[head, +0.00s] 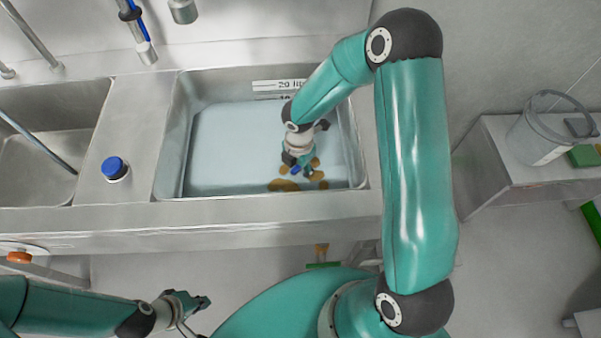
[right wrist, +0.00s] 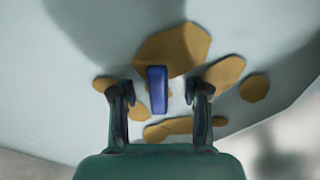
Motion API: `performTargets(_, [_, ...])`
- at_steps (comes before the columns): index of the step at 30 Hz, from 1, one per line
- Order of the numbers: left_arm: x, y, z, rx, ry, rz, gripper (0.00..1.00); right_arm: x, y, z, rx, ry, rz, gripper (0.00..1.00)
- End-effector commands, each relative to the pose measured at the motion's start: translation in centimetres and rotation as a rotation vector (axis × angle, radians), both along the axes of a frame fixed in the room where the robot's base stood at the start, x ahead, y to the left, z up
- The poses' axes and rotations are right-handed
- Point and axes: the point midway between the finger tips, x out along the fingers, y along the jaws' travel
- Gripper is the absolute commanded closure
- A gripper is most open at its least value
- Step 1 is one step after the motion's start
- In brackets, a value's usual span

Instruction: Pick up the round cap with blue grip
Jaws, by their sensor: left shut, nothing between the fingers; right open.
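A blue grip (right wrist: 157,90) stands up like a narrow bar from the sink floor in the right wrist view; the round cap under it is mostly hidden. It also shows as a small blue spot (head: 296,170) in the head view. My right gripper (head: 300,168) reaches down into the right basin. In the right wrist view its fingers (right wrist: 160,100) are open, one on each side of the blue grip, with gaps on both sides. My left gripper (head: 201,302) is shut and empty, low in front of the sink.
The steel basin (head: 172,150) holds pale liquid or has a pale floor, with several brown patches (right wrist: 172,52) around the grip. A blue-topped round item (head: 115,168) stands on the ledge between the basins. A clear bucket (head: 535,135) stands on a side table at right.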

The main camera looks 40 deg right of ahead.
Motion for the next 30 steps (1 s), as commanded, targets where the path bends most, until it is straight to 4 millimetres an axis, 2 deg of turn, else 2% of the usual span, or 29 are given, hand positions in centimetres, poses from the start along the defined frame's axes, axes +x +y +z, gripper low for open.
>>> performTargets(3, [-0.01, -0.01, -0.16, 0.000, 0.000, 0.000, 1.00, -0.01, 0.05, -1.08, 0.001, 0.000, 0.000, 0.54])
performTargets(11, [-0.01, 0.00, -0.15, 0.000, 0.000, 0.000, 1.00, 0.03, 0.05, -1.17, 0.000, -0.001, 0.001, 0.56])
performTargets(19, [-0.01, 0.00, -0.15, 0.000, 0.000, 0.000, 1.00, 0.00, 0.05, -1.18, 0.001, -0.001, 0.001, 1.00])
performTargets(30, [-0.01, 0.00, -0.15, 0.000, 0.000, 0.000, 1.00, -0.03, 0.04, -1.18, 0.001, 0.000, 0.001, 1.00])
